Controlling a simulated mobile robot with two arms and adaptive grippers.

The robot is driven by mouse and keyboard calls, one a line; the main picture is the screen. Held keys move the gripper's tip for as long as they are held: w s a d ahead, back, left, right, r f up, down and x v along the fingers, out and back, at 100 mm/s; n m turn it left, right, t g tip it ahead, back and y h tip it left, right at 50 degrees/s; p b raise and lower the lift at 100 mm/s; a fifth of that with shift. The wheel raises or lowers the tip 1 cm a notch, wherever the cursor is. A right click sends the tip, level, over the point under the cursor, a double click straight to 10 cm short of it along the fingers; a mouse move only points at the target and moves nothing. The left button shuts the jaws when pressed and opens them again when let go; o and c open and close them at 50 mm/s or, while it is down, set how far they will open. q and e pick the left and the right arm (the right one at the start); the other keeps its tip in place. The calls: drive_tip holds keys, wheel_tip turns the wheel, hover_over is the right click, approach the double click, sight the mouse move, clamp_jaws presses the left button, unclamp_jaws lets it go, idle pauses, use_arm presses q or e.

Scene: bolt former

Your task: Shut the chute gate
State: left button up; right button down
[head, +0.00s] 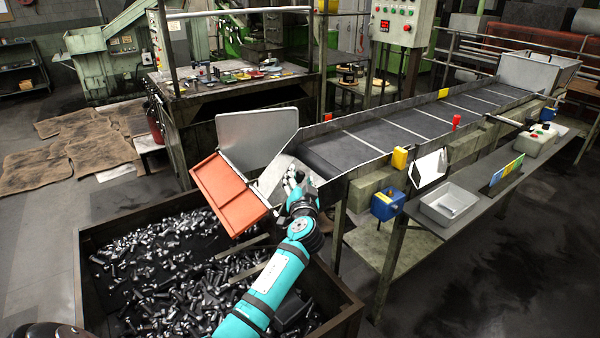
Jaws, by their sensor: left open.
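An orange-red panel (231,194), which looks like the chute gate, sits tilted at the near end of the conveyor, above the bolt bin. A grey metal plate (256,137) stands behind it, and a bare metal chute surface (273,178) shows to its right. My left gripper (293,178) is open at the chute mouth, right of the orange panel. I cannot tell whether its fingers touch the chute; no object shows between them. My teal arm hides part of the chute's lower right side. My right gripper is not in view.
A dark bin (345,318) full of loose bolts lies below the chute. The conveyor (385,135) runs back to the right. A side shelf (470,212) holds a grey tray (449,203), and a blue box (387,204) is mounted beside it. A cluttered workbench (240,84) stands behind.

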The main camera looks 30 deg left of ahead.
use_arm(q)
drive_tip(key=shift+x, duration=1.05)
drive_tip(key=shift+d, duration=0.1)
drive_tip(key=c, duration=0.9)
drive_tip(key=shift+f, duration=0.1)
clamp_jaws()
drive_tip(key=shift+f, duration=0.1)
